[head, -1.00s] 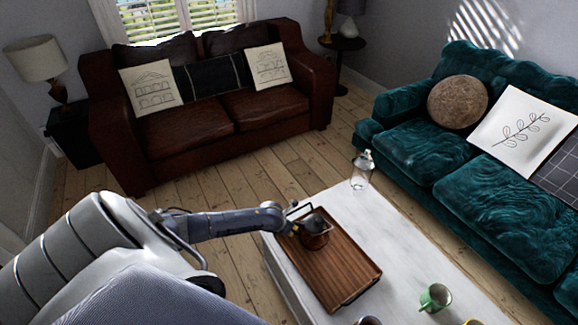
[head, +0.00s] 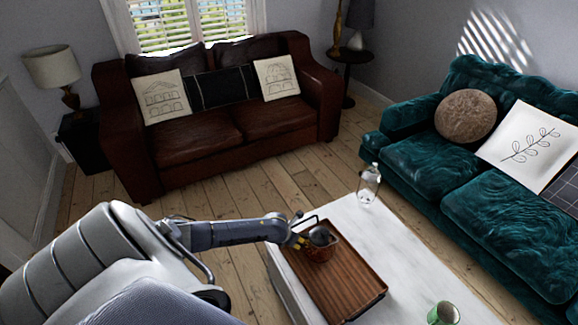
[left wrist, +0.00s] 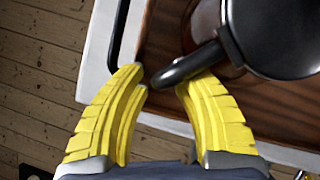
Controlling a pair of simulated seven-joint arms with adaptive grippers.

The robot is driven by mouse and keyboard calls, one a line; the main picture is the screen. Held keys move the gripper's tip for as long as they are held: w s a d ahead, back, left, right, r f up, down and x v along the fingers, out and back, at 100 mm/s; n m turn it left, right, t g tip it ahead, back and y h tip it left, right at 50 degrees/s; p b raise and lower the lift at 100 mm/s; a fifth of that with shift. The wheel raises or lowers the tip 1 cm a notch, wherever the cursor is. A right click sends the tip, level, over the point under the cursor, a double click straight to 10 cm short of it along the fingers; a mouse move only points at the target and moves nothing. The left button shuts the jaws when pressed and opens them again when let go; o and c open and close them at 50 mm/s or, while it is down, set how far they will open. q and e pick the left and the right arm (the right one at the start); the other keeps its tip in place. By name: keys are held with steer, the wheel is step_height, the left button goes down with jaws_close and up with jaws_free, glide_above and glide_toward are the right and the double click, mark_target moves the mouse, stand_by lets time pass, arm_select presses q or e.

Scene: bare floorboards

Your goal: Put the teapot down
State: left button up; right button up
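The teapot (head: 320,252) has a reddish-brown body and a dark top. In the head view it appears to rest on the far end of the wooden tray (head: 345,295). In the left wrist view its dark rounded part (left wrist: 285,35) fills the upper right, and a black handle reaches down toward the fingers. My left gripper (head: 301,241) is at the teapot's left side. In the left wrist view its yellow fingers (left wrist: 160,85) are apart, with the handle's end near the gap between their tips. Contact is unclear. My right gripper is not in view.
The tray lies on a white table (head: 415,250). A clear glass bottle (head: 368,187) stands at the table's far edge. A green mug (head: 442,314) stands nearer, right of the tray. A teal sofa (head: 500,200) and a brown leather sofa (head: 220,125) flank the table. Bare table shows right of the tray.

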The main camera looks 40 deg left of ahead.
arm_select(q)
steer(key=v, duration=1.1)
steer(key=shift+s+r, duration=0.1)
